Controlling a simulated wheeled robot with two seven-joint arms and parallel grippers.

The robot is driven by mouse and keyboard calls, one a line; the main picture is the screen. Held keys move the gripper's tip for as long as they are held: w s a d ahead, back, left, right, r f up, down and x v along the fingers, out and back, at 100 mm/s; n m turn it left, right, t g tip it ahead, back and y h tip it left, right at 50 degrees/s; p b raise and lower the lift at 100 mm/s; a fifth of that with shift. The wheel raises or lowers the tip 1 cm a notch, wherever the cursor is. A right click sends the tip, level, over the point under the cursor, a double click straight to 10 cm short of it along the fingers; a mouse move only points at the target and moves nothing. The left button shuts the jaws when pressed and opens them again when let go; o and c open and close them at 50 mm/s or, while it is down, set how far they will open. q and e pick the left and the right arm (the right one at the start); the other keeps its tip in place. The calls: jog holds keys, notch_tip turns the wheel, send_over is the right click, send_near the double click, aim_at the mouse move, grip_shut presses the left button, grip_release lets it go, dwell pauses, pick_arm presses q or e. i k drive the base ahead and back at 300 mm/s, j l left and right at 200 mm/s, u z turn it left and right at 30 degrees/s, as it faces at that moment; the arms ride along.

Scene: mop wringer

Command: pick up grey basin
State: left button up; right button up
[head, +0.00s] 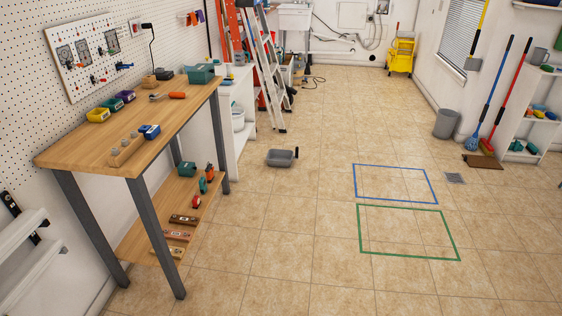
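A grey basin (281,158) sits on the tiled floor in the head view, a little left of the middle. It is shallow and dark grey, with a small dark part sticking up at its right end. It stands clear of the white shelf unit and the workbench. Neither of my grippers shows in the head view.
A wooden workbench (133,116) with tools stands at the left. Ladders (268,75) lean behind the basin. A yellow mop bucket (401,55) stands at the back. Blue (395,167) and green (408,208) floor outlines lie at the right. The middle floor is clear.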

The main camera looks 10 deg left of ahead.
aim_at(282, 158)
jog(key=i, duration=5.45)
jog(key=j+u, duration=0.05)
jog(key=j, duration=0.05)
